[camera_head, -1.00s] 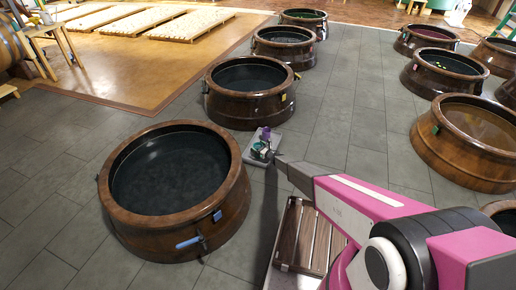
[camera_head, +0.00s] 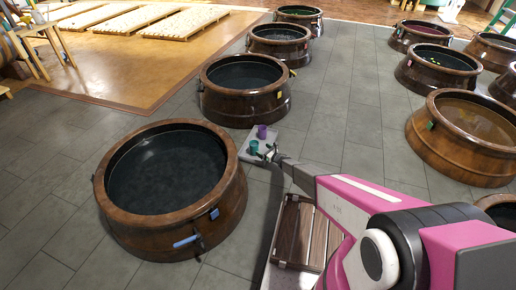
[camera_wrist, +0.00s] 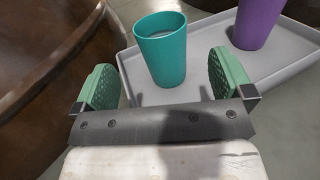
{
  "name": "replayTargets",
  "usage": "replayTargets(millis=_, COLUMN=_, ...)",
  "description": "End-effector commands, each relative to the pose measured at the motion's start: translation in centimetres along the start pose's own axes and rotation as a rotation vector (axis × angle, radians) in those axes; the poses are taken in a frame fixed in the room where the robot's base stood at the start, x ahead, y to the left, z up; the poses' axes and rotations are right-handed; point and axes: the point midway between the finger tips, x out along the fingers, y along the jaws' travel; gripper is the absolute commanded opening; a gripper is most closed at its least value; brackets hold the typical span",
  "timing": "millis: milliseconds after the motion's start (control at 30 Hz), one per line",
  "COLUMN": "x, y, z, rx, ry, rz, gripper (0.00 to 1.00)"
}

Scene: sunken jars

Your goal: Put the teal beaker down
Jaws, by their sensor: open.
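The teal beaker (camera_wrist: 163,52) stands upright on a grey tray (camera_wrist: 198,92) in the wrist view, in front of my gripper and between the lines of its fingers. My gripper (camera_wrist: 163,82) is open, with a green pad on each side and clear gaps to the beaker. In the head view the teal beaker (camera_head: 254,147) is small on the tray (camera_head: 246,156), with my gripper (camera_head: 268,154) just right of it.
A purple beaker (camera_head: 262,131) stands on the same tray behind the teal one. A large dark jar (camera_head: 226,200) is close on the left, and another jar (camera_head: 284,103) is behind. A slatted wooden platform (camera_head: 296,235) lies at the front.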

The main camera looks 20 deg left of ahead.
Motion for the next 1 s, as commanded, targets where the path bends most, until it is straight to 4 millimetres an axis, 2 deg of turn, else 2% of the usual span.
replayTargets(millis=33, x=-1.1, y=0.1, z=0.1, rx=0.001, ry=0.001, rz=-0.001, gripper=0.98)
replayTargets(millis=133, x=-2.5, y=0.1, z=0.0, rx=0.001, ry=0.001, rz=-0.002, gripper=0.98)
replayTargets(millis=367, x=-3.3, y=0.0, z=0.0, rx=0.003, ry=0.001, rz=-0.002, gripper=0.98)
replayTargets(millis=467, x=-3.8, y=-0.6, z=1.1, rx=0.036, ry=0.012, rz=-0.032, gripper=0.98)
replayTargets(millis=567, x=-5.1, y=-2.3, z=3.7, rx=0.130, ry=0.039, rz=-0.116, gripper=0.98)
replayTargets(millis=667, x=-7.7, y=-4.8, z=7.3, rx=0.294, ry=0.070, rz=-0.257, gripper=0.98)
replayTargets(millis=767, x=-11.3, y=-7.5, z=11.4, rx=0.504, ry=0.083, rz=-0.434, gripper=0.98)
replayTargets(millis=867, x=-15.8, y=-9.8, z=15.7, rx=0.747, ry=0.066, rz=-0.632, gripper=0.98)
replayTargets(millis=967, x=-21.2, y=-11.3, z=20.0, rx=1.020, ry=0.009, rz=-0.849, gripper=0.98)
replayTargets(millis=1000, x=-23.6, y=-11.5, z=21.6, rx=1.132, ry=-0.026, rz=-0.937, gripper=0.98)
